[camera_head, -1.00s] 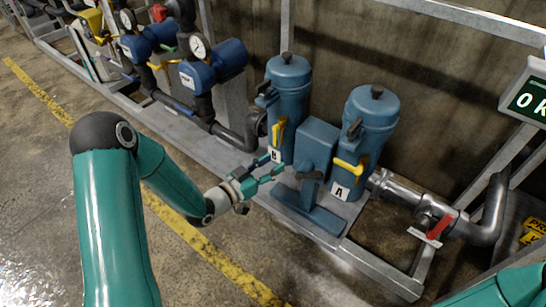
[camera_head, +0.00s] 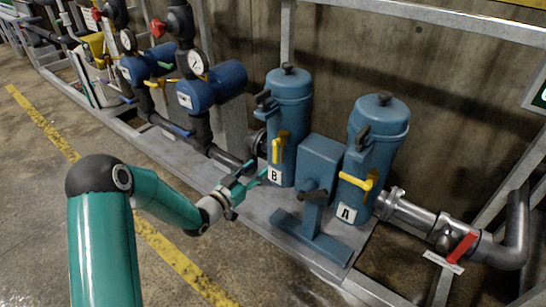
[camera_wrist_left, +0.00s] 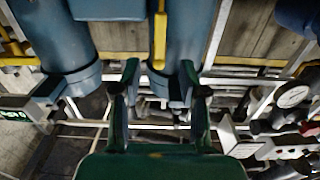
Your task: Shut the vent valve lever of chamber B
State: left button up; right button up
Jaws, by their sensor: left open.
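Chamber B (camera_head: 290,108) is a blue upright canister with a white "B" label. Its yellow lever (camera_head: 277,150) points up and down along the canister's front. In the left wrist view, this lever (camera_wrist_left: 160,36) hangs vertically ahead of the fingers, on the canister (camera_wrist_left: 187,28). My left gripper (camera_head: 254,174) is open and empty, a little left of and below the lever, with its fingertips pointing at the canister. In the left wrist view, the open fingers (camera_wrist_left: 160,75) lie either side of the lever's line. My right gripper is not seen.
Chamber A (camera_head: 379,130) stands to the right, with its yellow lever (camera_head: 358,182) lying crosswise. A blue block with a handle (camera_head: 316,165) stands between the chambers. A red-handled valve (camera_head: 462,247) sits on the pipe at right. Gauges and pipes fill the left.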

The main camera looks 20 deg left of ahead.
aim_at(274, 155)
pick_arm(q)
jog(key=x, duration=0.9)
jog(key=shift+b, duration=0.3)
jog(key=shift+s, duration=0.1)
grip_shut()
